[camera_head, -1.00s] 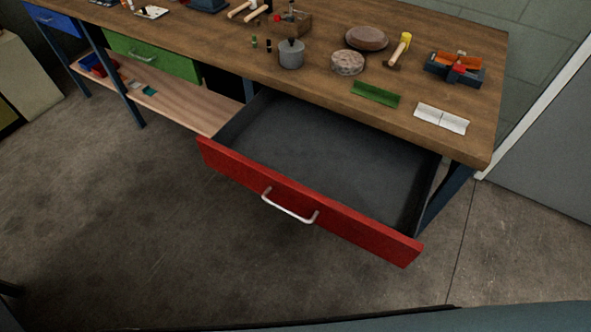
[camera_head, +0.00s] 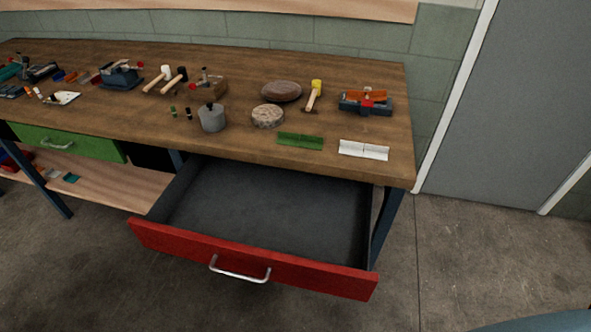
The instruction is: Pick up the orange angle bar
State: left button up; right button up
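An orange angle bar (camera_head: 364,97) shows at the right end of the workbench in the head view. It lies across a dark blue-grey vise-like tool (camera_head: 379,108) with a red part in front of it. Whether the bar is clamped or only rests there is too small to tell. Neither of my grippers is in view.
The workbench (camera_head: 235,140) also carries a green angle piece (camera_head: 300,141), a white one (camera_head: 364,150), a yellow-headed mallet (camera_head: 314,94), round blocks and a grey pot (camera_head: 211,118). An open, empty red-fronted drawer (camera_head: 315,273) juts out below. Floor is clear at the right.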

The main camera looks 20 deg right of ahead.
aim_at(353, 95)
jog(key=z, duration=3.4)
jog(key=i, duration=3.05)
jog(key=u, duration=4.5)
